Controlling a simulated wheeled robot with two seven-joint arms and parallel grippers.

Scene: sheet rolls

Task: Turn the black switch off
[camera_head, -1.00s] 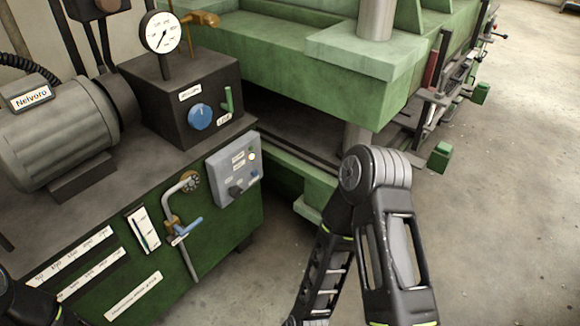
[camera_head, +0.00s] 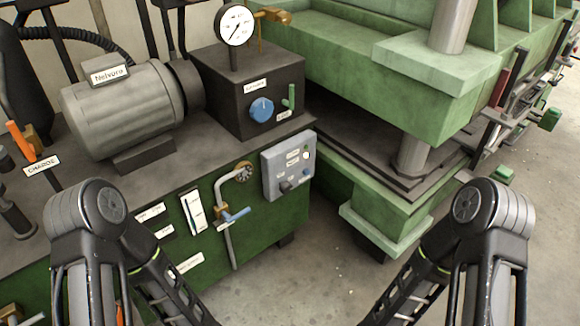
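A grey control box (camera_head: 270,181) is fixed on the front of the green cabinet, right of centre. A small black switch (camera_head: 286,186) sits on its lower face. A second small grey knob or switch (camera_head: 306,173) is to its right, below a pale round button. The setting of the black switch is too small to tell. My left arm comes in at lower left and my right arm at lower right. Both forearms run down toward the bottom middle, and both grippers are outside the picture. Nothing of mine covers the box.
A blue knob (camera_head: 262,108) and a green lever (camera_head: 291,97) are on the dark block above. A pipe with a blue-handled valve (camera_head: 235,215) stands left of the box. The green press (camera_head: 380,215) rises to the right. Concrete floor (camera_head: 320,265) is open between my arms.

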